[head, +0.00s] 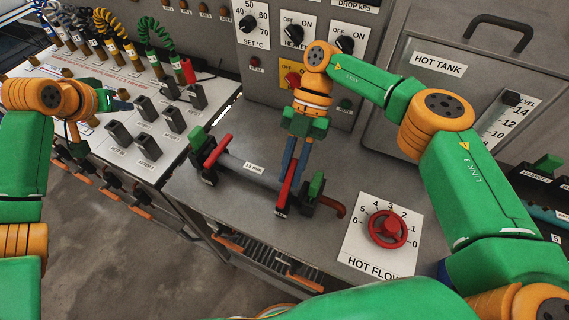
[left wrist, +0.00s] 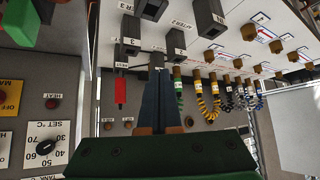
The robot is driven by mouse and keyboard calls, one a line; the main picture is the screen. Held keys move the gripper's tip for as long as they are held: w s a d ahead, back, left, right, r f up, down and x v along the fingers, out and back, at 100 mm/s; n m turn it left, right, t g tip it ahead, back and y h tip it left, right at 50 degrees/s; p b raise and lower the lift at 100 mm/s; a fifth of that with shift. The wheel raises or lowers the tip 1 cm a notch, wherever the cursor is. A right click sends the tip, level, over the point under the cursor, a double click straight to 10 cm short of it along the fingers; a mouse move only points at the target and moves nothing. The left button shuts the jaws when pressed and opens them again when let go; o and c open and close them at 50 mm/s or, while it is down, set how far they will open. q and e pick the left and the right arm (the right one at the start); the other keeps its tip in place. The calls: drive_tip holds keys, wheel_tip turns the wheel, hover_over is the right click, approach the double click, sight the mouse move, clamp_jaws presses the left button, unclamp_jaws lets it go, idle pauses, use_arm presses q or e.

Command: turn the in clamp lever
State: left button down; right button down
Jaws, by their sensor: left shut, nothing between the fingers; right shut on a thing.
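A steel tube piece labelled 15 mm (head: 250,180) lies across the bench between two clamps with green blocks. The left clamp has a red lever (head: 217,151) slanting up. The right clamp has another red lever (head: 288,184), also raised and slanted; the small tag at its foot is too small to read surely. My right gripper (head: 294,172) points down at this right lever, its blue fingers shut on it and partly hiding it. My left gripper (head: 122,105) is shut and empty over the valve panel at the left; its closed fingers show in the left wrist view (left wrist: 158,100).
A red hot-flow handwheel (head: 387,229) stands at the bench's right. A control panel with knobs (head: 295,36) and the hot tank (head: 440,65) stand behind. A copper pipe end (head: 332,205) sticks out right.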

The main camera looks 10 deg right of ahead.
use_arm(q)
drive_tip(key=s+d+r+m+g+h, duration=0.1)
drive_tip(key=s+d+r+m+h, duration=0.15)
drive_tip(key=d, duration=0.35)
drive_tip(key=s+d+r+m+g+h, duration=0.1)
drive_tip(key=s+d+r+m, duration=0.25)
drive_tip(key=d, duration=0.25)
drive_tip(key=s+d+r+m+g+h, duration=0.1)
drive_tip(key=s+d+r+m, duration=0.1)
drive_tip(key=d+m, duration=0.3)
drive_tip(key=s+d+r+m+g, duration=0.1)
drive_tip(key=s+d+m+g, duration=0.2)
drive_tip(key=s+d+m, duration=0.4)
drive_tip(key=s+d+r+m+g, duration=0.1)
drive_tip(key=s+d+m+g, duration=0.1)
drive_tip(key=s+m, duration=0.5)
drive_tip(key=n, duration=0.1)
approach(292, 177)
drive_tip(key=s+d+f, duration=0.1)
drive_tip(key=s+f, duration=0.1)
drive_tip(key=w+d+f, duration=0.1)
drive_tip(key=w+f, duration=0.1)
drive_tip(key=shift+w+d+f+n+y, duration=0.1)
drive_tip(key=shift+d+f+n+y, duration=0.15)
drive_tip(key=shift+d+n+y, duration=0.1)
drive_tip(key=shift+w+d+f, duration=0.15)
drive_tip(key=shift+w+f, duration=0.05)
drive_tip(key=shift+f, duration=0.05)
